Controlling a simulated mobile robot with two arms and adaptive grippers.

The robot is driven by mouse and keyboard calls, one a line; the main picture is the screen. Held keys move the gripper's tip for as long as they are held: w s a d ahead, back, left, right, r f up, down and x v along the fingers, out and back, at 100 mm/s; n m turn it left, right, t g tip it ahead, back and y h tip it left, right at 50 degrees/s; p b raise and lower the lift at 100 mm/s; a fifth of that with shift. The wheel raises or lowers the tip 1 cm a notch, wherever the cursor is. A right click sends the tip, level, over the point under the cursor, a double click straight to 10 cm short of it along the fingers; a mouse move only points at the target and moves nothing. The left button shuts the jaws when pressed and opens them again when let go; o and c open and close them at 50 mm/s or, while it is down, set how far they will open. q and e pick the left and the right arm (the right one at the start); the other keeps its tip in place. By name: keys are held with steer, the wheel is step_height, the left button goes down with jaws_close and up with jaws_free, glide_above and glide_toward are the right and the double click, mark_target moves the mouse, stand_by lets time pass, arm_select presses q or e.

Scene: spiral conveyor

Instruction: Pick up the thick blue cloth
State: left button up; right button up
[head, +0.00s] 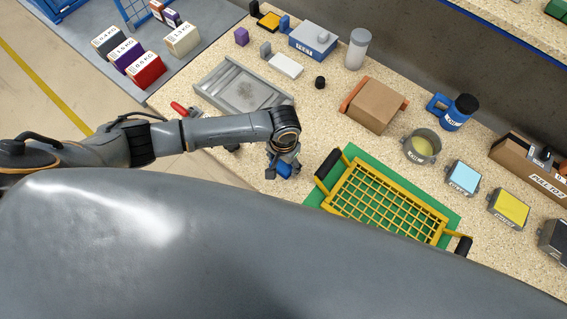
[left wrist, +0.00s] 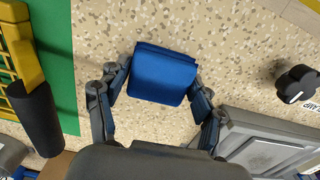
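The thick blue cloth (left wrist: 163,73) is a folded, squarish blue pad lying on the speckled worktop in the left wrist view. My left gripper (left wrist: 160,88) is open, with one finger on each side of the cloth. The fingertips are close to its side edges; I cannot tell whether they touch. In the head view my left gripper (head: 284,165) points down near the worktop's front edge, and a patch of blue (head: 284,171) shows between its fingers. The rest of the cloth is hidden there by the gripper. My right gripper is not in view.
A yellow wire basket (head: 385,200) with black handles stands on a green mat (head: 350,153) to the right. A grey metal tray (head: 212,85) lies behind to the left. A black knob (left wrist: 298,84) is close by. A cardboard box (head: 375,107) stands farther back.

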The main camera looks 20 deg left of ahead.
mark_target(283, 164)
arm_select(q)
steer(key=c, duration=0.4)
steer(key=shift+c, duration=0.2)
steer(key=shift+r, duration=0.45)
step_height(283, 164, up, 3)
steer(key=shift+s+f+b, duration=0.15)
steer(key=shift+b, duration=0.3)
steer(key=s+d+r, duration=0.1)
steer(key=s+r, duration=0.8)
steer(key=s, duration=0.4)
steer(key=shift+s+r+b, duration=0.25)
steer(key=shift+s+b, duration=0.05)
steer(key=shift+b, duration=0.05)
